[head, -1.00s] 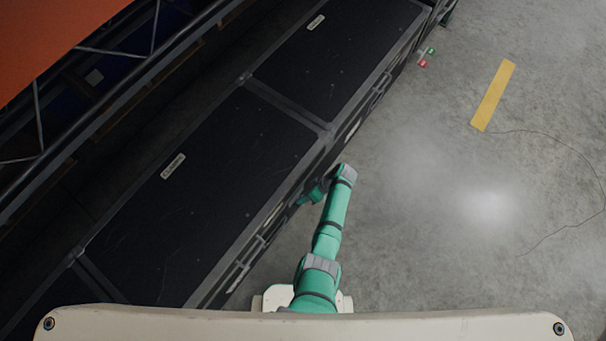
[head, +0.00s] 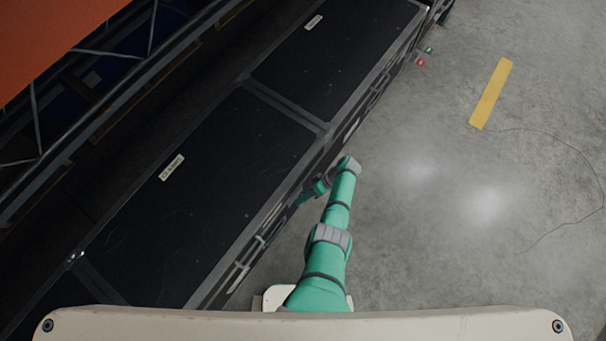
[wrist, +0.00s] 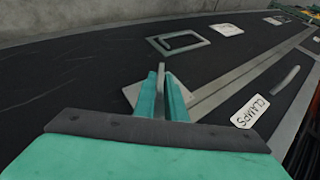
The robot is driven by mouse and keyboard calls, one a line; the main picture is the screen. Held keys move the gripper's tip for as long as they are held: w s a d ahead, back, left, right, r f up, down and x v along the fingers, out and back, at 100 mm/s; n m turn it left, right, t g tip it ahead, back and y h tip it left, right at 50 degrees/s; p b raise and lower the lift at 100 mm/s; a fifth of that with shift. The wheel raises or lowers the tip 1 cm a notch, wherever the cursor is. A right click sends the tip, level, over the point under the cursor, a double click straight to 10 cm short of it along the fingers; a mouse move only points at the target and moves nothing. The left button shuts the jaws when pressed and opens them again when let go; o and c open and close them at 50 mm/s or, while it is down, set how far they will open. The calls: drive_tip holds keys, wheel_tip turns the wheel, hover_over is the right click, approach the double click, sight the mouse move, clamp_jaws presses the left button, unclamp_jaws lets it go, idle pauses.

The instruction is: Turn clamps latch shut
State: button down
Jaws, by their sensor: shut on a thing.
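The clamps tote (head: 200,205) is a long black case with grey edges, and a white tag on its top seems to read CLAMPS. In the wrist view a white CLAMPS tag (wrist: 250,111) lies right of my gripper. My gripper (wrist: 166,95) has its green fingers shut on the latch (wrist: 161,88), a thin grey upright piece at a grey plate (wrist: 131,93) on the black face. In the head view my gripper (head: 304,197) is at the tote's right side, partly hidden by my arm. The latch cannot be made out there.
Another black tote (head: 325,60) adjoins at the far end. A grey rectangular frame (wrist: 180,42) and a white label (wrist: 226,29) lie farther along the face. Small green and red pieces (head: 421,62) stick out at the far side. Concrete floor at right is open, with a yellow strip (head: 491,94).

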drive_tip(key=shift+a, duration=0.15)
drive_tip(key=c, duration=1.9)
unclamp_jaws()
drive_tip(key=shift+d, duration=0.2)
drive_tip(key=shift+w+d+r, duration=0.15)
drive_tip(key=shift+r, duration=0.1)
drive_tip(key=v, duration=1)
